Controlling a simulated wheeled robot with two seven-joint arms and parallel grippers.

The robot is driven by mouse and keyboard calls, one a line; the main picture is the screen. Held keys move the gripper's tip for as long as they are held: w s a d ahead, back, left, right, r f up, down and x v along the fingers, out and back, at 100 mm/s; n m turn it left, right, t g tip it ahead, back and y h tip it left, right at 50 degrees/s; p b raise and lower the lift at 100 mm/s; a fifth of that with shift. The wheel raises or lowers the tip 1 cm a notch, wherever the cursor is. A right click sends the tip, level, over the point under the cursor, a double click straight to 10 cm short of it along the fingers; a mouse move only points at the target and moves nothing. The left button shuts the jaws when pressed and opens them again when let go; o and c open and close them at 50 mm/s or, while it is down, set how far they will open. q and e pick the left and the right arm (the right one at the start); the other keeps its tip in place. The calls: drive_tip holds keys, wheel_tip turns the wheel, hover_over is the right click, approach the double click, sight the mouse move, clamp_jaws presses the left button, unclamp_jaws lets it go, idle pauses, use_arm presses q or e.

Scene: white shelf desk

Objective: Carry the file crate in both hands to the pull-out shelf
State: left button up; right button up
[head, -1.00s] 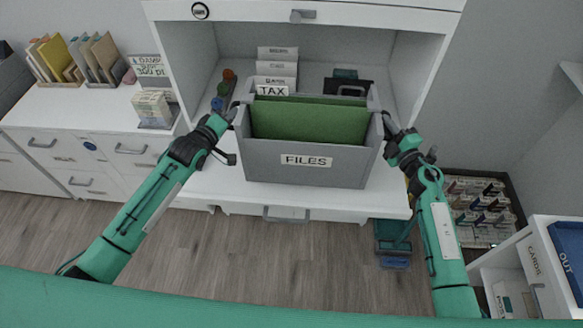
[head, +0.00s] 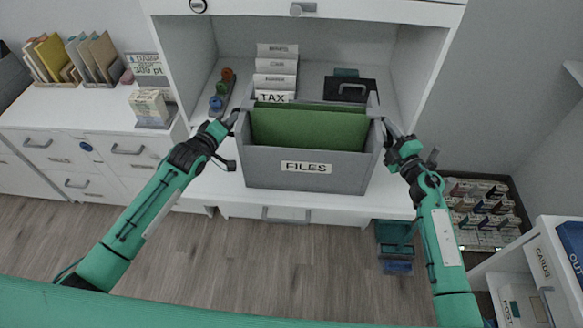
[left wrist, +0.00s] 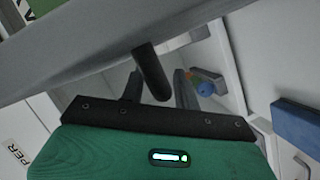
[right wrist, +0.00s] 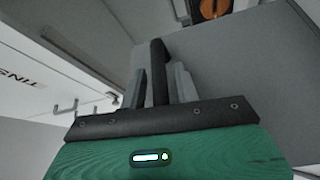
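The grey file crate (head: 305,181), labelled FILES and holding green folders, is upright over the front of the white desk surface (head: 216,183). I cannot tell whether its base touches it. My left gripper (head: 234,117) is at the crate's left side. In the left wrist view its fingers are around a dark handle bar (left wrist: 151,70). My right gripper (head: 386,127) is at the right side, its fingers around another dark bar (right wrist: 158,70). The desk's front has a grey handle (head: 287,214); I cannot tell which board is the pull-out shelf.
Behind the crate stand white labelled cards (head: 276,68), a black case (head: 351,91) and colored round items (head: 217,102). Left is a cabinet with folders (head: 50,57). On the right are a bottle rack (head: 484,210) and a white unit with a blue tray (head: 572,250).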

use_arm(q)
drive_tip(key=shift+s+r, duration=0.1)
use_arm(e)
drive_tip(key=shift+s+r, duration=0.1)
use_arm(q)
drive_tip(key=shift+s, duration=0.2)
use_arm(e)
drive_tip(key=shift+s+d, duration=0.15)
drive_tip(key=shift+s, duration=0.25)
use_arm(q)
drive_tip(key=v, duration=1.1)
drive_tip(key=shift+s+r, duration=0.15)
drive_tip(key=shift+s, duration=0.1)
use_arm(e)
drive_tip(key=v, duration=1.1)
use_arm(q)
drive_tip(key=shift+a, duration=0.15)
